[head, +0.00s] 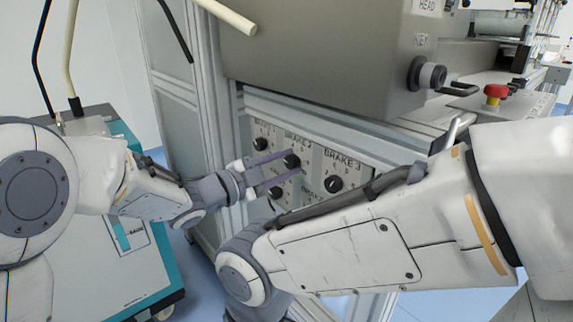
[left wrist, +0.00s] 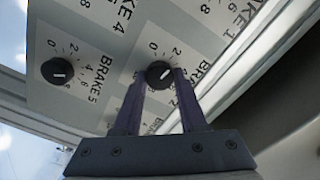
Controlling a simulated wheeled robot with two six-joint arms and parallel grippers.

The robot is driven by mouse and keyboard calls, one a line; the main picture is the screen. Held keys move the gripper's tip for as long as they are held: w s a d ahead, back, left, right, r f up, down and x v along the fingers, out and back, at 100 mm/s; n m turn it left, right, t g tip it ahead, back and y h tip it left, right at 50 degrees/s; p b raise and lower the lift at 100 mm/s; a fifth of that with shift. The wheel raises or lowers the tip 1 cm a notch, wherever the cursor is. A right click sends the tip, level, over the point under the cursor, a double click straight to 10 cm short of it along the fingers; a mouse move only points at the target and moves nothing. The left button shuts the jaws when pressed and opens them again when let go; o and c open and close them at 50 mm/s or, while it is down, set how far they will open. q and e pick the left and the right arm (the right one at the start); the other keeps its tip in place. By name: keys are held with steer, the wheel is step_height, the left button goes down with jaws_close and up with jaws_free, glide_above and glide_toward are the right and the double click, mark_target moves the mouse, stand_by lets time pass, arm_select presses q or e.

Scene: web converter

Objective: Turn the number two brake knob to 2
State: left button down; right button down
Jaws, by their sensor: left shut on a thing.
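The brake 2 knob (head: 291,161) is a round black knob on the grey brake panel, under its BRAKE 2 label. It also shows in the left wrist view (left wrist: 160,73), with printed 0 and 2 beside it. A white pointer mark on it tilts up and right in that view; its exact reading is hard to tell. My left gripper (head: 293,164) is shut on this knob, with one finger on each side; the fingertips also show in the left wrist view (left wrist: 160,80). My right arm crosses the front of the head view; its gripper is out of sight.
The brake 1 knob (head: 260,144) and brake 3 knob (head: 334,184) flank it; the brake 5 knob (left wrist: 57,71) lies close by. A grey machine housing (head: 320,50) overhangs the panel. A red emergency button (head: 495,92) is at right. A teal-edged cabinet (head: 125,250) stands left.

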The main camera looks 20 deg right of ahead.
arm_select(q)
steer(key=shift+w+a, duration=0.15)
steer(key=shift+c, duration=2.3)
jaws_free()
steer(key=p+v, duration=0.2)
steer(key=v, duration=0.8)
steer(key=shift+a, duration=0.15)
